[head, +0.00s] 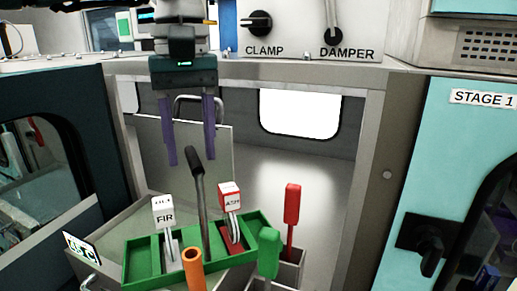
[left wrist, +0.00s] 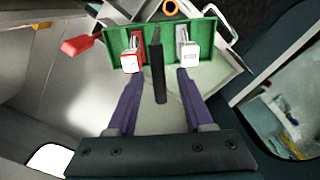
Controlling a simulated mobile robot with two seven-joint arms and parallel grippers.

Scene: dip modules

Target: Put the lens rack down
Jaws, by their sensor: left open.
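The lens rack is a green tray (head: 143,262) with a tall grey centre post and a black grip (head: 195,161). It holds a white-tagged piece marked FIR (head: 164,214) and a red-and-white tagged piece (head: 230,198). My left gripper (head: 191,160) is open, its two purple fingers pointing down on either side of the grip's top. In the left wrist view the black grip (left wrist: 158,72) shows between the spread fingers (left wrist: 157,75), with gaps on both sides. The rack (left wrist: 212,33) appears beyond the fingertips. What lies under the rack is mostly hidden. My right gripper is not in view.
A red-handled tool (head: 291,205), a green handle (head: 268,252) and an orange tube (head: 193,270) stand close around the rack. A teal cabinet (head: 420,170) is at right. A CLAMP and DAMPER panel (head: 295,30) is above. Bare metal floor (head: 335,180) lies behind right.

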